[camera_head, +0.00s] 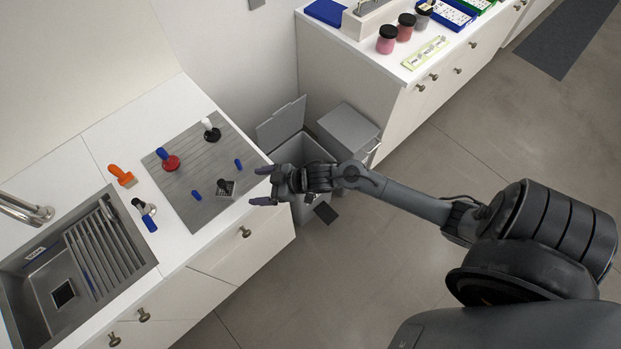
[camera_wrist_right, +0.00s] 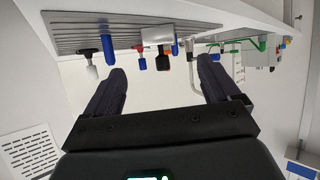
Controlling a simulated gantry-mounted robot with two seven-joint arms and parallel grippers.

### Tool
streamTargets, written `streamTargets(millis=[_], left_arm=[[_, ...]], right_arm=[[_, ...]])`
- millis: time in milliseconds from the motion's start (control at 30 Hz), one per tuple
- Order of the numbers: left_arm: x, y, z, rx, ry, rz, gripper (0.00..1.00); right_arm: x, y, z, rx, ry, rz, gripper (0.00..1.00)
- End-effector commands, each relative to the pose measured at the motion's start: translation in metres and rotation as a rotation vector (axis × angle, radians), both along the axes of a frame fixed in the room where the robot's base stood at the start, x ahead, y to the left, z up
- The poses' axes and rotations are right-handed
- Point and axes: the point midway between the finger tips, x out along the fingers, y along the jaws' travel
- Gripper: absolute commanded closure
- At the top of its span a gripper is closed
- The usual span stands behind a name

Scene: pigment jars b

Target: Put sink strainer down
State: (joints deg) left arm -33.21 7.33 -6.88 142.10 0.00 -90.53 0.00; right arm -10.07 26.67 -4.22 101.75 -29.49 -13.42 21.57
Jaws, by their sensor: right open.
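The sink strainer, which I take to be the small square metal piece with a dark upright knob (camera_head: 226,188), sits on the grey ribbed mat (camera_head: 185,212) near its front right edge. In the right wrist view, where the scene is upside down, it looks like a pale square block (camera_wrist_right: 157,36). My right gripper (camera_head: 265,186) is open and empty, to the right of the strainer and apart from it, by the counter's edge. Its two fingers also show spread apart in the right wrist view (camera_wrist_right: 160,68). My left gripper is not in view.
The mat also holds a red-based stamp (camera_head: 170,162), a black-based one (camera_head: 211,133) and two blue pegs (camera_head: 238,163) (camera_head: 196,195). An orange-handled item (camera_head: 121,176) lies between mat and sink (camera_head: 38,258). An open grey bin (camera_head: 290,150) stands beyond the counter.

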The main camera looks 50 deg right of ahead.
Motion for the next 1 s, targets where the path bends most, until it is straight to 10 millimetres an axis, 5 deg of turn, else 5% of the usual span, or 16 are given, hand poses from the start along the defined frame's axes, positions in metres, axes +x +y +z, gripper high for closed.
streamTargets(millis=[267,633,800,1000], left_arm=[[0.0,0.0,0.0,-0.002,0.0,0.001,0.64],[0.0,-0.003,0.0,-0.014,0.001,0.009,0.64],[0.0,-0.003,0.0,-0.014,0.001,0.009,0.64],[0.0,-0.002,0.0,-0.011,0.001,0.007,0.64]], right_arm=[[-0.062,0.017,0.003,-0.195,0.204,-0.204,0.11],[-0.19,0.014,0.035,-0.29,0.655,-0.381,0.11],[-0.217,0.015,0.043,-0.287,0.749,-0.391,0.11],[-0.221,0.015,0.044,-0.288,0.766,-0.391,0.11]])
